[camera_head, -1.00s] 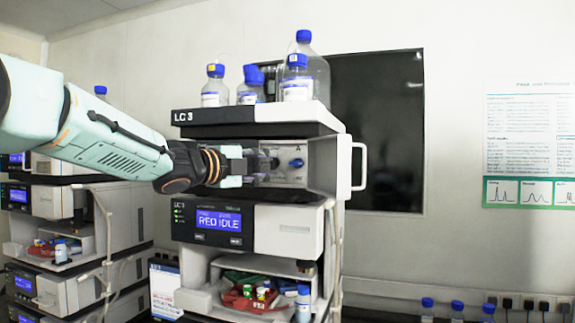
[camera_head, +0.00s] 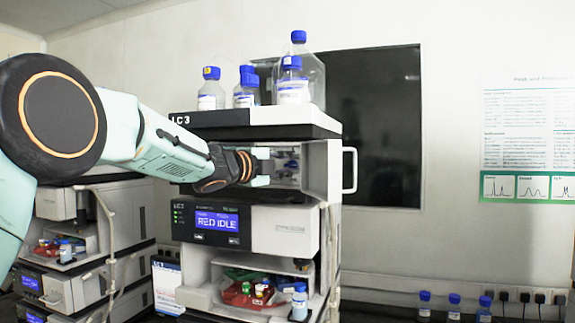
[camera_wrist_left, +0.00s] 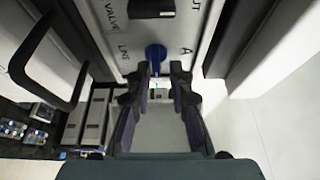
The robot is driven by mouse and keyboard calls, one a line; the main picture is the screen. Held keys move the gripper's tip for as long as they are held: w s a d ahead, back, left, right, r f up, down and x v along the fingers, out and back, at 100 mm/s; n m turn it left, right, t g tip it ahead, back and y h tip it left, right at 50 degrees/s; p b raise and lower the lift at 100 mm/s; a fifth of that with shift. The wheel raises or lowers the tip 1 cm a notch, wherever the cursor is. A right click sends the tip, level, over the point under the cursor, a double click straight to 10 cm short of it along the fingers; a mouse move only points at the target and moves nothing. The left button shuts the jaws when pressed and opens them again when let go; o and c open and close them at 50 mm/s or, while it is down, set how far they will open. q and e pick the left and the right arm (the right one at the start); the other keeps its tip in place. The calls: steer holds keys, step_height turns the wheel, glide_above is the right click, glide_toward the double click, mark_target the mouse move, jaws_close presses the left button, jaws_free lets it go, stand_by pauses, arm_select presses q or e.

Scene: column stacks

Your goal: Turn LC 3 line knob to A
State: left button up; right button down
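The blue line knob (camera_head: 291,164) sits on the panel inside the open-doored bay of the stack marked LC 3. In the left wrist view the blue knob (camera_wrist_left: 155,53) lies just beyond my fingertips, nearer the left finger, on a panel lettered VALVE, LINE and A. The A is right of the knob there. My left gripper (camera_head: 262,166) reaches into the bay from the left. In the wrist view its two fingers (camera_wrist_left: 160,72) are apart with nothing clearly held between them. Whether a finger touches the knob cannot be told. My right gripper is not in view.
A black knob (camera_wrist_left: 153,8) is above the blue one in the wrist view. The bay's open door with its handle (camera_head: 349,170) stands at the right. Blue-capped bottles (camera_head: 293,85) stand on top. The display (camera_head: 217,221) below reads RED IDLE.

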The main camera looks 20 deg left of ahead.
arm_select(q)
steer(key=shift+w+a+f, duration=0.15)
steer(key=shift+w+f, duration=0.05)
steer(key=shift+w, duration=0.1)
steer(key=shift+c, duration=0.7)
steer(key=shift+s+a, duration=0.1)
steer(key=shift+a, duration=0.4)
jaws_close()
steer(key=shift+d, duration=0.1)
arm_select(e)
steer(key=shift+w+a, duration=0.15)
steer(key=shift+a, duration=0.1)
arm_select(q)
steer(key=shift+d, duration=0.1)
